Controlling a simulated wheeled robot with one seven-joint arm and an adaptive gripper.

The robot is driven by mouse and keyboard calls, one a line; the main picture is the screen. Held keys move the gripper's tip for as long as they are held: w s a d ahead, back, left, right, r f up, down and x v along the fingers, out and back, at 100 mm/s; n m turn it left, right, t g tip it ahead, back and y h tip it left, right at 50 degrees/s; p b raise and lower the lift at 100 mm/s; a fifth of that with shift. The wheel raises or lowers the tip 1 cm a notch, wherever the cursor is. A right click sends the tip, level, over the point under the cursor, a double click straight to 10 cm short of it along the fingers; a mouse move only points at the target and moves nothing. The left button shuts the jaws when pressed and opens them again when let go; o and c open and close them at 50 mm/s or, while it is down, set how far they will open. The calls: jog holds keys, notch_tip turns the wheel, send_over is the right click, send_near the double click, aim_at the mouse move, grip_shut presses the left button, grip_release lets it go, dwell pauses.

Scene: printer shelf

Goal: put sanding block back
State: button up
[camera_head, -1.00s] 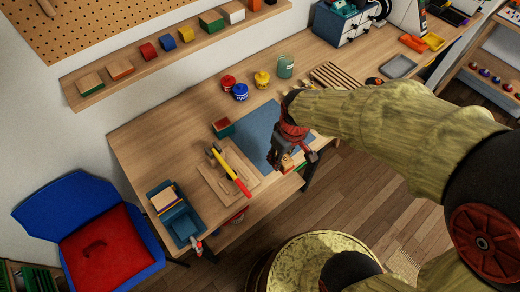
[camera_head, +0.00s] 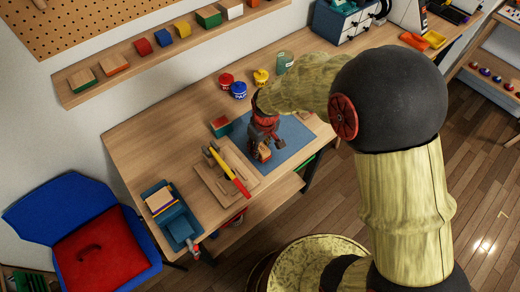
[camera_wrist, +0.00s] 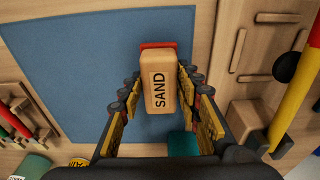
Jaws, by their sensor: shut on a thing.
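The sanding block (camera_wrist: 159,80) is a tan block with "SAND" on its face and a red strip at one end. My gripper (camera_wrist: 159,92) is shut on it, with a finger on each side. In the head view, my gripper (camera_head: 261,148) hangs over the left part of the blue mat (camera_head: 290,138), holding the block (camera_head: 264,156) low. I cannot tell whether the block touches the mat. A small green box with a red top (camera_head: 221,126) sits behind and left of my gripper; a teal part (camera_wrist: 183,145) shows in the wrist view.
A wooden board (camera_head: 212,184) with a yellow-and-red hammer (camera_head: 233,175) lies just left of my gripper. Red, blue and yellow pots (camera_head: 238,90) stand behind. A wall shelf (camera_head: 100,87) holds several coloured blocks.

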jog(key=shift+f, duration=0.45)
jog(key=shift+f, duration=0.15)
jog(key=o, duration=1.1)
jog(key=r+p, duration=0.1)
jog(key=r, duration=0.3)
jog(key=s+r, duration=0.1)
jog(key=r, duration=0.3)
jog(key=d+r+p, duration=0.1)
jog(key=r, duration=0.3)
jog(key=shift+s+r+p, duration=0.15)
jog(key=shift+p, duration=0.15)
notch_tip(320, 180, up, 7)
jog(key=m+t, duration=0.1)
send_over(263, 150)
jog(key=s+d, duration=0.2)
jog(key=d, duration=0.1)
jog(key=s+d+r+m+t, duration=0.2)
jog(key=s+d+r+m, duration=0.1)
jog(key=s+d+r, duration=0.4)
jog(key=s+d+r+m, duration=0.1)
jog(key=s+r, duration=0.1)
jog(key=s, duration=0.1)
jog(key=s+d+r+m+t, duration=0.1)
jog(key=s, duration=0.2)
jog(key=s+d+r, duration=0.1)
jog(key=s+r, duration=0.1)
jog(key=s, duration=0.1)
jog(key=shift+s+d+r+m+h, duration=0.15)
jog(key=shift+s+r+m+h, duration=0.15)
jog(key=shift+m+h, duration=0.1)
